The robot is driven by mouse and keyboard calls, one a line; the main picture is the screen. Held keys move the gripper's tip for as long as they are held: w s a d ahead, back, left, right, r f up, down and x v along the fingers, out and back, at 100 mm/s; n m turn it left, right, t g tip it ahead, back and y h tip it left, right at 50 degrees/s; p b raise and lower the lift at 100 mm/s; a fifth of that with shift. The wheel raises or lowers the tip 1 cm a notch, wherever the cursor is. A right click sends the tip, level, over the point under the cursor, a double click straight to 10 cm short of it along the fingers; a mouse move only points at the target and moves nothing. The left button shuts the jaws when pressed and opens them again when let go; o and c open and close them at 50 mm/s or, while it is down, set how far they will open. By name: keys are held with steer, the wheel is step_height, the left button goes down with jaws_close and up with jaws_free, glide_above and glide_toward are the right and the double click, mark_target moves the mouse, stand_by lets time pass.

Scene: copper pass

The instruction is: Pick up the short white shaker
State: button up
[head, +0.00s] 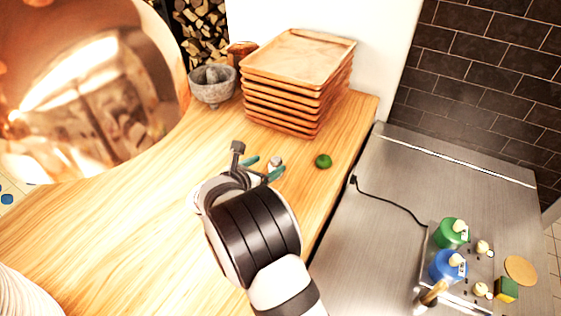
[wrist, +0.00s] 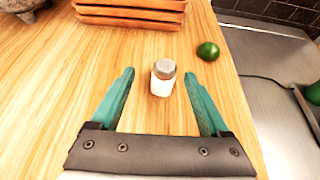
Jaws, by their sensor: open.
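The short white shaker (wrist: 161,84) with a grey top stands upright on the wooden counter. In the wrist view it sits between the teal fingertips of my gripper (wrist: 158,78), with a gap on each side. In the head view the shaker (head: 276,161) shows only its upper part near the fingers, and its lower part is hidden. My gripper (head: 262,169) is open and holds nothing.
A green lime (head: 323,161) lies right of the shaker. A stack of wooden trays (head: 290,90) and a stone mortar (head: 212,90) stand behind. A steel counter (head: 375,240) with bottles, including a green one (head: 450,233), adjoins at right.

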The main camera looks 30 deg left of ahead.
mark_target(281, 160)
steer(key=x, duration=0.8)
steer(key=shift+s+d+f, duration=0.15)
steer(key=shift+d+f, duration=0.1)
steer(key=shift+d, duration=0.1)
jaws_close()
